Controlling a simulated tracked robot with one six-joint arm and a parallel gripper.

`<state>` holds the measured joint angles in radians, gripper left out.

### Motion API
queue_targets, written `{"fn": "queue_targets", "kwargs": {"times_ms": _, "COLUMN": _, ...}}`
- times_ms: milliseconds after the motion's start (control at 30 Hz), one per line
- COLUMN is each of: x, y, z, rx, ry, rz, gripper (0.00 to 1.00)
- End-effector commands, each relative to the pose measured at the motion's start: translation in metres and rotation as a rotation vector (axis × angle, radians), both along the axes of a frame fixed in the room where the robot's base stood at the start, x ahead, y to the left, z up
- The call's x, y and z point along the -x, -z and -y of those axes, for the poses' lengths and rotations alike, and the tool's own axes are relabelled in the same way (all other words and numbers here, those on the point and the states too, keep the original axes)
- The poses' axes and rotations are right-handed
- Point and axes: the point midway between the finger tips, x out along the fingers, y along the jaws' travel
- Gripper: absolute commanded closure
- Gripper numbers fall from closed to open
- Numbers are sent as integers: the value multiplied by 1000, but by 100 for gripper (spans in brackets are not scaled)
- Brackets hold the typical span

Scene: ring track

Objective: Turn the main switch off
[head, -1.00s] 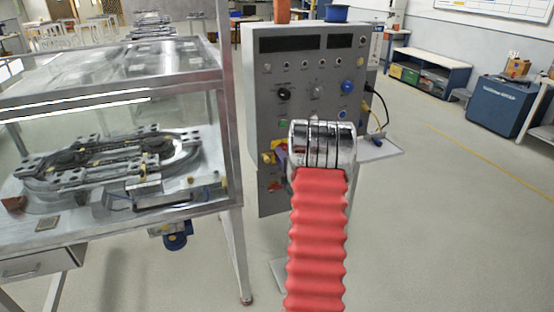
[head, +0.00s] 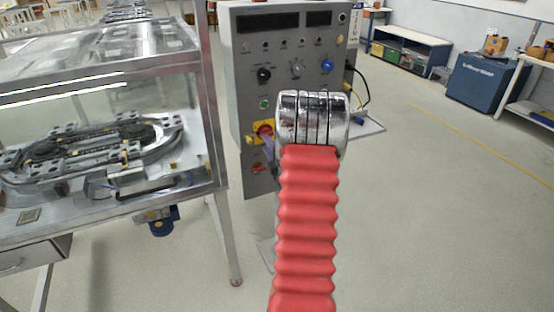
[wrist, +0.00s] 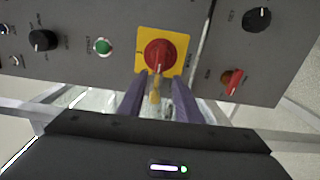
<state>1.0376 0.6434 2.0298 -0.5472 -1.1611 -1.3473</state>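The main switch looks to be the red knob on a yellow square plate (wrist: 160,55), on the front of the grey control panel. It also shows in the head view (head: 262,130), partly covered by my arm. My gripper (wrist: 158,84) has two purple fingers, spread apart just at the plate's lower edge in the wrist view. A narrow yellow-orange piece below the knob shows between the fingers; I cannot tell whether they touch it. In the head view only a bit of purple finger shows beside the switch, behind my arm.
A smaller red-handled switch (wrist: 232,82), a green button (wrist: 103,46) and black knobs (wrist: 42,40) are nearby on the panel (head: 250,90). A framed glass case with an oval track (head: 95,150) stands left. Open floor (head: 430,200) lies right.

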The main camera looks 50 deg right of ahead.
Motion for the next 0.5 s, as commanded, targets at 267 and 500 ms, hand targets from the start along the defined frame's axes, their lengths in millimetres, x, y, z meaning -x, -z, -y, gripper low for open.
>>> {"fn": "queue_targets", "kwargs": {"times_ms": 267, "x": 43, "y": 0, "z": -25, "rx": -1, "ry": 3, "rz": 0, "gripper": 69}}
{"fn": "queue_targets", "kwargs": {"times_ms": 500, "x": 68, "y": 1, "z": -40, "rx": -1, "ry": 3, "rz": -2, "gripper": 69}}
